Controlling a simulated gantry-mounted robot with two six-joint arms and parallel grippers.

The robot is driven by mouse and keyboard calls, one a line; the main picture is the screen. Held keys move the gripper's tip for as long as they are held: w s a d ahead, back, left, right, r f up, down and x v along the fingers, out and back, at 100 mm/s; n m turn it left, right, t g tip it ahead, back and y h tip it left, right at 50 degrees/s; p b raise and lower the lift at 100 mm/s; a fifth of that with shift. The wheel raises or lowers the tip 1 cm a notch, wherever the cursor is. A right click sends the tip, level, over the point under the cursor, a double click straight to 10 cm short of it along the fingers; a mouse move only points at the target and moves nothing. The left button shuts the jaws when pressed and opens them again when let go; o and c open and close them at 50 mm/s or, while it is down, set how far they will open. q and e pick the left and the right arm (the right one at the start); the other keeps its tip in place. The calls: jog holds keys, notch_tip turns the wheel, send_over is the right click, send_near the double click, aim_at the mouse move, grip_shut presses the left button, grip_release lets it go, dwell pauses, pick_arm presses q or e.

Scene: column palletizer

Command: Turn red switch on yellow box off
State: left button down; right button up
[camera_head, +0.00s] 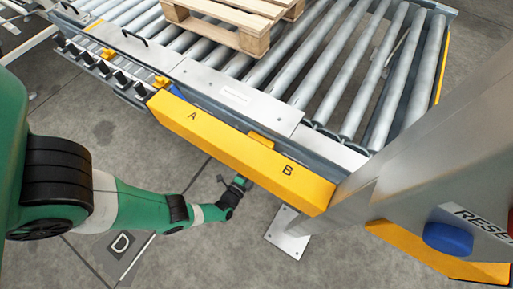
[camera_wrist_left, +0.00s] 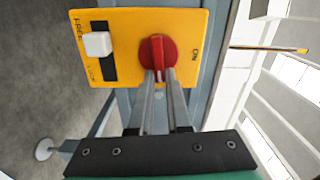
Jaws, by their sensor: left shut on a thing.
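In the left wrist view, a yellow box (camera_wrist_left: 128,20) carries a round red switch (camera_wrist_left: 148,52) with a raised grip bar. The bar stands roughly vertical in that picture. The word ON is printed to the right of the switch; other markings around it are hidden or not readable. My left gripper (camera_wrist_left: 160,76) is shut on the red switch, one finger on each side of its bar. In the head view, my left gripper (camera_head: 240,184) is low beside the yellow beam marked A and B; the switch itself is not visible there.
A white slider (camera_wrist_left: 98,44) in a black slot, marked FREE at one end, sits left of the switch. The roller conveyor (camera_head: 345,75) carries a wooden pallet (camera_head: 230,20). A metal post and a blue button (camera_head: 447,238) stand at right. Floor around my left arm is open.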

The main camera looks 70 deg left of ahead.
pick_arm(q)
jog(key=shift+f+m, duration=0.1)
jog(key=shift+m, duration=0.5)
jog(key=c, duration=0.9)
grip_release()
jog(key=shift+p+v, duration=0.85)
jog(key=shift+v, duration=4.95)
